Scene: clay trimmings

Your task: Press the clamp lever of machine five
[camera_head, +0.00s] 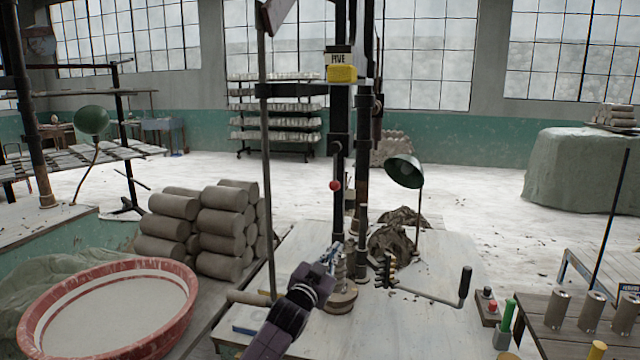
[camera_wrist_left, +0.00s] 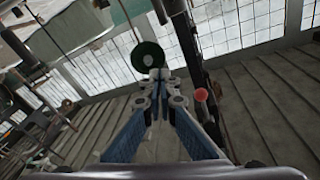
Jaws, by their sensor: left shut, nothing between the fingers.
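Machine five is a dark upright column (camera_head: 340,130) with a "FIVE" sign (camera_head: 338,57) near its top. A red ball knob (camera_head: 335,185) sits at the column's front; a red ball also shows in the left wrist view (camera_wrist_left: 201,94), right of the fingers. A crank-like rod with a black handle (camera_head: 465,282) reaches right above the table. I cannot tell for sure which of these is the clamp lever. My left gripper (camera_head: 334,252) is below the red knob, apart from it. Its fingers (camera_wrist_left: 158,82) are shut with nothing between them. My right gripper is not in view.
A thin post (camera_head: 265,150) stands left of the column. A green lamp (camera_head: 404,171) and dark clay heaps (camera_head: 390,243) are behind on the table. Clay rolls (camera_head: 222,222) and a red basin (camera_head: 40,318) lie left. A button box (camera_head: 488,307) and green handle (camera_head: 509,312) stand right.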

